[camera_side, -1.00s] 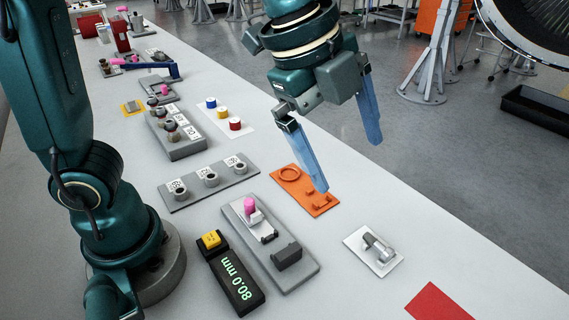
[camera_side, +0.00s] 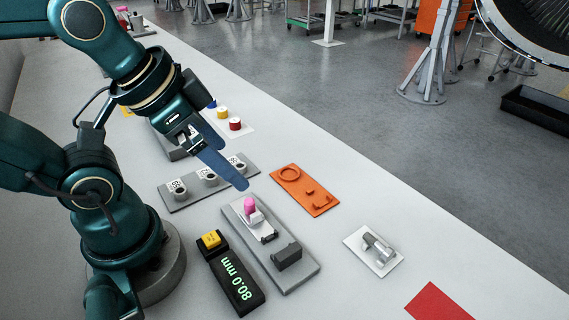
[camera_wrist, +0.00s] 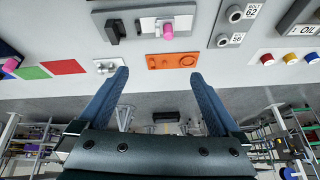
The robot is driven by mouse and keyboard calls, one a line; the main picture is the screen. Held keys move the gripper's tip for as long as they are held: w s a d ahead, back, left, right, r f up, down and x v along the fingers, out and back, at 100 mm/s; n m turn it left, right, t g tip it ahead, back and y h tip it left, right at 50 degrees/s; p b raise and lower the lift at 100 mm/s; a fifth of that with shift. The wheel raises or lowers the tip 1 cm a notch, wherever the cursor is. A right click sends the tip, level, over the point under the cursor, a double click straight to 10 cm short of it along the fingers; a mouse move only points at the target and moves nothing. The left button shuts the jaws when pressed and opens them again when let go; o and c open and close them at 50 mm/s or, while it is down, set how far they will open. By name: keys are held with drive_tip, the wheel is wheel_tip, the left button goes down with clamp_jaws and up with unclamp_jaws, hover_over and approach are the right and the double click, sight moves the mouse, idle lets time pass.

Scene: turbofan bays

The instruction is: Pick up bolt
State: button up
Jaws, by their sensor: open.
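A small silver bolt-like part (camera_side: 375,246) lies on a white plate (camera_side: 357,258) at the right of the bench. I cannot be sure that it is the bolt. In the wrist view the same plate (camera_wrist: 99,69) shows small, just left of my left fingertip. My gripper (camera_side: 235,176) is open and empty, with long blue fingers, above the bench near the numbered socket block. In the side view the two fingers almost overlap. In the wrist view my gripper (camera_wrist: 160,74) shows its fingers wide apart with nothing held between them.
An orange tray (camera_side: 305,190), a numbered socket block (camera_side: 210,181), coloured cylinders (camera_side: 235,124) and a red patch (camera_side: 436,302) are also on the bench.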

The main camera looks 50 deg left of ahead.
drive_tip(key=shift+f+n, duration=0.2)
drive_tip(key=shift+n, duration=0.7)
